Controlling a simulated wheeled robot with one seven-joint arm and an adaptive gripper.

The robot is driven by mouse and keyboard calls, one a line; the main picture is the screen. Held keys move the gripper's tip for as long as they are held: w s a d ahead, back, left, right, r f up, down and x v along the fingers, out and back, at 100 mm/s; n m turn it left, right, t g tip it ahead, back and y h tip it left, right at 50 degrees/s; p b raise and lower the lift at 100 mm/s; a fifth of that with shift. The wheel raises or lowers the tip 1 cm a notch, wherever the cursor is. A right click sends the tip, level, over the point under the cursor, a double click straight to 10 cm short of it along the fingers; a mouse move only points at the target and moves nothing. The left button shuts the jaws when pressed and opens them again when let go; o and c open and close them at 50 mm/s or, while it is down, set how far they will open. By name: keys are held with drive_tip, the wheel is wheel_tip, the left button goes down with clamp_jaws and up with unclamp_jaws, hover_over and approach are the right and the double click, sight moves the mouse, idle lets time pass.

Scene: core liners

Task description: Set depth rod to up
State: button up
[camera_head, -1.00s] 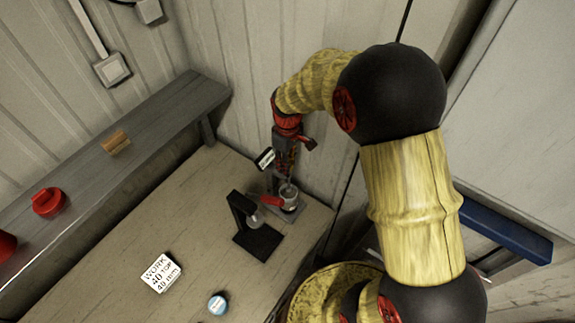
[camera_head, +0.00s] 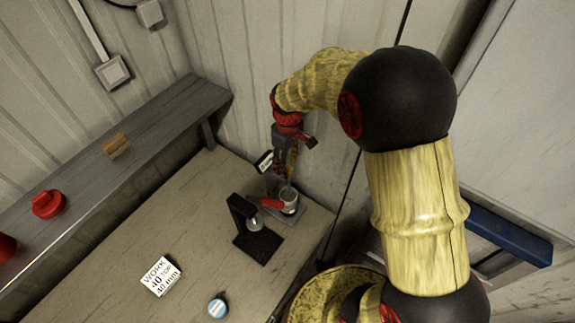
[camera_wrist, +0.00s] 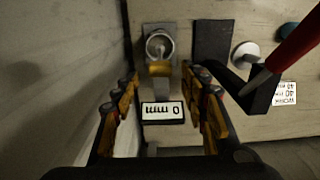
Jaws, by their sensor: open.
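A small gauge stand with a grey base (camera_head: 292,214) is at the table's far corner. A metal cup (camera_head: 289,197) sits on it; the wrist view shows the cup (camera_wrist: 159,46) from above. A white plate reading "0 mm" (camera_wrist: 162,112) appears upside down in the wrist view, behind an orange-brown part (camera_wrist: 160,69). My gripper (camera_wrist: 162,78) is open, its fingers on either side of the plate and stand, with visible gaps. In the head view my gripper (camera_head: 283,168) is above and behind the cup. I cannot clearly make out the depth rod.
A black stand (camera_head: 255,238) is close beside the gauge. A red bar (camera_wrist: 295,45) crosses the wrist view's right side. A white work card (camera_head: 160,277) and a blue-white disc (camera_head: 217,307) lie on the table (camera_head: 120,270). Walls close in behind; the table's front is clearer.

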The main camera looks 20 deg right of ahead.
wheel_tip(320, 180, up, 10)
idle(0.4)
drive_tip(key=shift+r, duration=0.1)
drive_tip(key=s+f+m+t+b, duration=0.2)
drive_tip(key=s+f+m+b, duration=0.1)
drive_tip(key=s+b, duration=0.8)
drive_tip(key=s+f+m+t+b, duration=0.3)
drive_tip(key=s+f+b, duration=0.3)
drive_tip(key=s+b, duration=0.5)
drive_tip(key=shift+s+m+t+b, duration=0.2)
drive_tip(key=shift+m+t+b, duration=0.1)
drive_tip(key=shift+m+b, duration=0.25)
